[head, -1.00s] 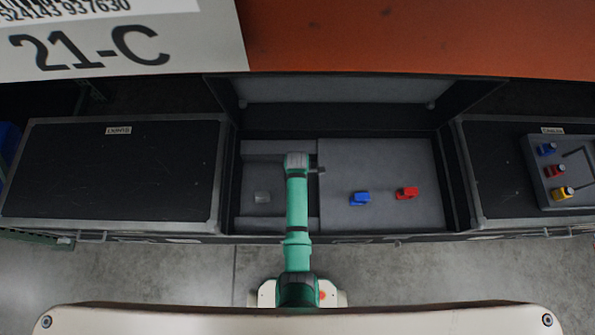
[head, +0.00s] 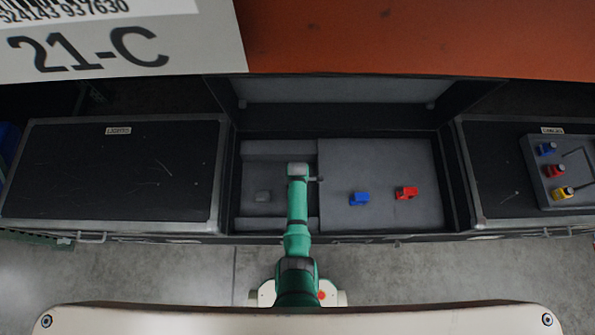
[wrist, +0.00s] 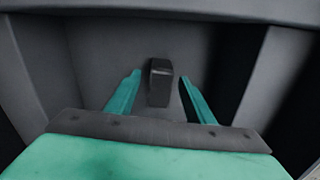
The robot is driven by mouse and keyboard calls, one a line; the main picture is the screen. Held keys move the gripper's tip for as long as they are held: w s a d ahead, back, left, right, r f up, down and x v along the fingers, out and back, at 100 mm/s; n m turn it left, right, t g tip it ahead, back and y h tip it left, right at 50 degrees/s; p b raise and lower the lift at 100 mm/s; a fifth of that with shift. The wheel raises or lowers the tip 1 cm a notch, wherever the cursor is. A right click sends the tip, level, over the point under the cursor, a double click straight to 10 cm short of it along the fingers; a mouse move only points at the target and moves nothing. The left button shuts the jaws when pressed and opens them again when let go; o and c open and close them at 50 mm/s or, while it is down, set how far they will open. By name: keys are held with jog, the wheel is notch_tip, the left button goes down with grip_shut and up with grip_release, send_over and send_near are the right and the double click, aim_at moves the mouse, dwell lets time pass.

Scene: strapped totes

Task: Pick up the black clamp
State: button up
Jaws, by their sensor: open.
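The black clamp (wrist: 160,90) is a small dark block on the grey floor of a compartment in the wrist view. My gripper (wrist: 160,77) is open, with one teal finger on each side of the clamp in the picture and a gap at both sides. I cannot tell how far above it the fingertips are. In the head view my arm hides the fingers.
A blue clamp (head: 359,198) and a red clamp (head: 406,193) lie on the raised grey panel (head: 380,165) to the right. Compartment walls rise around my gripper. Closed black cases flank the open one; the right one carries a grey tray (head: 548,195). An orange beam spans the top.

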grip_shut()
jog(key=shift+r, duration=0.1)
